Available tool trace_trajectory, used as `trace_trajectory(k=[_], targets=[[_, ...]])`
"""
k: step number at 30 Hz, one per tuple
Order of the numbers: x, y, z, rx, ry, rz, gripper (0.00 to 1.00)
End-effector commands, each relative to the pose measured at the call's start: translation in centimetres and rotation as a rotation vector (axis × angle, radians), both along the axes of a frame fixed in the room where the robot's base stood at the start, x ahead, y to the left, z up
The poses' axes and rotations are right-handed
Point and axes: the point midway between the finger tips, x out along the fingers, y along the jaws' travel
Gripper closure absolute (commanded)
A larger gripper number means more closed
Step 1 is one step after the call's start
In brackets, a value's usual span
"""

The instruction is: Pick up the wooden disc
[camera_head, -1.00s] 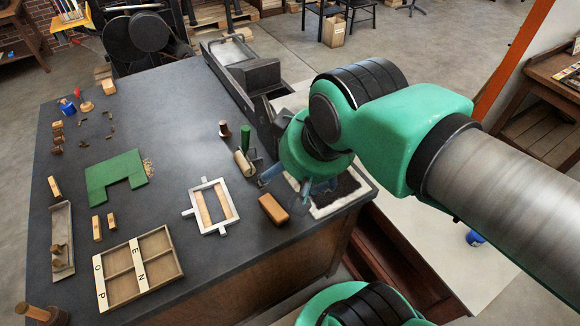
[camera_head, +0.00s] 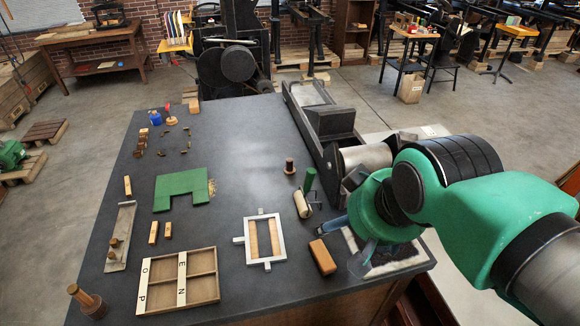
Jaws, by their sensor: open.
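I cannot pick out a plain wooden disc with certainty. A small dark brown knob on a pale round base (camera_head: 290,167) stands upright near the middle right of the dark table; it is the roundest small wooden piece there. A larger wooden handled piece (camera_head: 88,301) stands at the table's near left corner. My gripper (camera_head: 350,240) is open at the table's right edge, by the dark tray with a pale rim. It is to the right of and nearer than the brown knob, apart from it. My arm hides part of the table's right edge.
A green-handled roller (camera_head: 303,202) lies between the knob and my gripper. A brown block (camera_head: 322,257), a metal frame (camera_head: 265,239) and a divided wooden tray (camera_head: 205,306) lie nearer. A dark press bed (camera_head: 332,125) runs along the right. The table's centre is clear.

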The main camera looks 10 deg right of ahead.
Motion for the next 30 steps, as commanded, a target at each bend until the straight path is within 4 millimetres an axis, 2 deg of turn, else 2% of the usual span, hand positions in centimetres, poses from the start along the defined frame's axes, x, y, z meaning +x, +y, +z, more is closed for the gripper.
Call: trace_trajectory(k=[8, 14, 25, 30], targets=[[0.0, 0.0, 0.0, 0.0, 0.0, 0.0, 0.16], [0.0, 0.0, 0.0, 0.0, 0.0, 0.0, 0.54], [0.1, 0.0, 0.1, 0.0, 0.001, 0.0, 0.55], [1.2, 0.0, 1.0, 0.0, 0.011, -0.001, 0.55]])
